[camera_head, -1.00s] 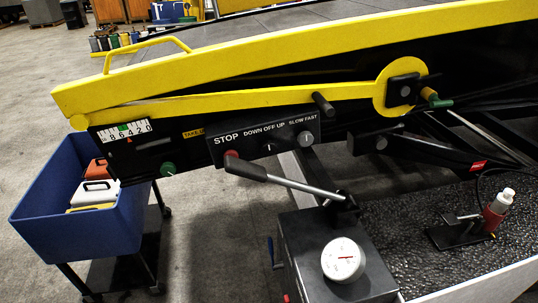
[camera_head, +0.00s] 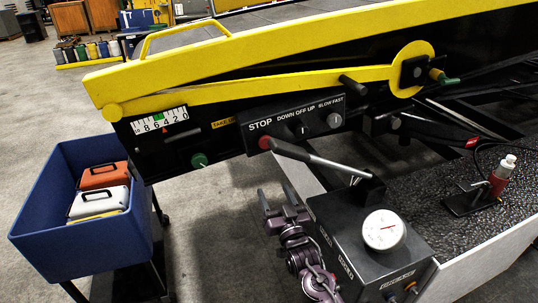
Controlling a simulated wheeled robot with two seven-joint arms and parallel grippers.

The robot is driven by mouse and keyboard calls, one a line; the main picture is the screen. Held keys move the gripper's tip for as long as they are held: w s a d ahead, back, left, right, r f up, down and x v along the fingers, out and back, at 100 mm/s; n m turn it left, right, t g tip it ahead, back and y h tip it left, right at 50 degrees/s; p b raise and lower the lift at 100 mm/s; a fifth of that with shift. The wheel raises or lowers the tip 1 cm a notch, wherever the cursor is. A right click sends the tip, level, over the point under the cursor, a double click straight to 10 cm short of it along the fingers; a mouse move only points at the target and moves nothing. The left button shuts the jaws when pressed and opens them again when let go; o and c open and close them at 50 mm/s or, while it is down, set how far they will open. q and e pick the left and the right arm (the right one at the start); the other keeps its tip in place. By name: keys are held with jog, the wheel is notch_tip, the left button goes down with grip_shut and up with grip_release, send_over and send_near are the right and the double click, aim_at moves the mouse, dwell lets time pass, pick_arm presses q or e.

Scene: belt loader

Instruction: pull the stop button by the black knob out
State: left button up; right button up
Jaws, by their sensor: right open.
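The red stop button (camera_head: 264,142) sits under the word STOP at the left end of the black control panel (camera_head: 285,122) on the belt loader's side. The black grip of a lever (camera_head: 290,151) passes close beside it and may hide part of it. A dark rotary knob sits under DOWN OFF UP (camera_head: 301,131). I cannot make out a separate black knob on the stop button. My right gripper (camera_head: 276,198) is open and empty, below the panel and left of the grey box, apart from the button. My left gripper is not in view.
A grey box (camera_head: 345,235) with a round white dial (camera_head: 383,229) stands right of my right gripper. A blue bin (camera_head: 95,247) with cases stands at left. A green knob (camera_head: 199,160) is left of the panel. Floor between bin and box looks clear.

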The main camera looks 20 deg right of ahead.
jog(key=t, duration=0.2)
send_near(263, 139)
jog(key=w+f, duration=0.1)
pick_arm(q)
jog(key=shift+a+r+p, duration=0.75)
jog(key=shift+p, duration=0.2)
pick_arm(e)
jog(key=x, duration=0.7)
jog(key=shift+d+f+m, duration=0.2)
jog(key=shift+d+m, duration=0.1)
jog(key=shift+d, duration=0.1)
jog(key=shift+w, duration=0.1)
